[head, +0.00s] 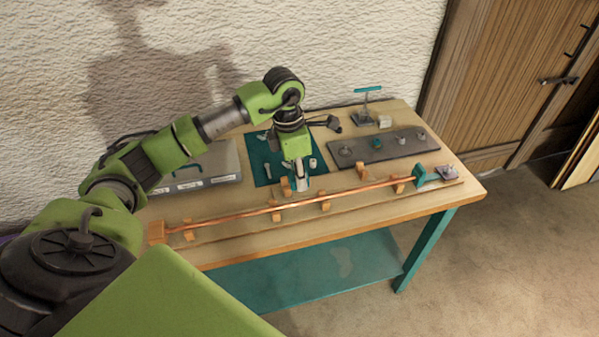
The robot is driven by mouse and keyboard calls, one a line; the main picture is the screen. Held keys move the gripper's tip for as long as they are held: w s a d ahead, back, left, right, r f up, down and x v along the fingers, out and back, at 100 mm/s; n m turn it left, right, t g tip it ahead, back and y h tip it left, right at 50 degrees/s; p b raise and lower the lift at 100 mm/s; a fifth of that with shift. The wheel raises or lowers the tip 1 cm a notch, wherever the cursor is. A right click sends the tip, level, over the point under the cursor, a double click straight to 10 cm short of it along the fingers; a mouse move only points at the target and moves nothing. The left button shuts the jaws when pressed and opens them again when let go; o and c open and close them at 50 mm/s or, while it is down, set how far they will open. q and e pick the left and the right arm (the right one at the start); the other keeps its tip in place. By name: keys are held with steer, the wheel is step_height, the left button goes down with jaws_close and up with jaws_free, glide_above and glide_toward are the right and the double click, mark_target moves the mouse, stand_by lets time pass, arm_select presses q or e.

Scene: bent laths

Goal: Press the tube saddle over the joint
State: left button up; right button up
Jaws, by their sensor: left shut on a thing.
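A long copper tube (340,191) lies along a wooden board at the front of the bench, between several small wooden blocks. A teal block (419,174) stands at its right end and a wooden block (157,232) at its left end. My left gripper (299,186) points down just behind the middle of the tube, over the front edge of a teal mat. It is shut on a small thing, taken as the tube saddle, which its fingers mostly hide. I cannot make out the joint or whether anything touches the tube. My right gripper is not in view.
The teal mat (262,168) holds a few small items. A dark tray (365,151) with several small parts lies right of it, and a small stand (363,112) is behind. A grey case (215,165) is at left. The bench front strip (395,205) is clear.

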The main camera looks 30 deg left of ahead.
mark_target(300, 202)
arm_select(q)
steer(key=shift+f+b, duration=0.4)
steer(key=shift+f, duration=0.5)
step_height(300, 202, down, 3)
steer(key=shift+r+b, duration=0.1)
steer(key=shift+b, duration=0.85)
steer(key=shift+f+b, duration=0.6)
steer(key=shift+f, duration=0.15)
steer(key=shift+f+b, duration=1.3)
steer(key=shift+d, duration=0.1)
steer(key=o, duration=1)
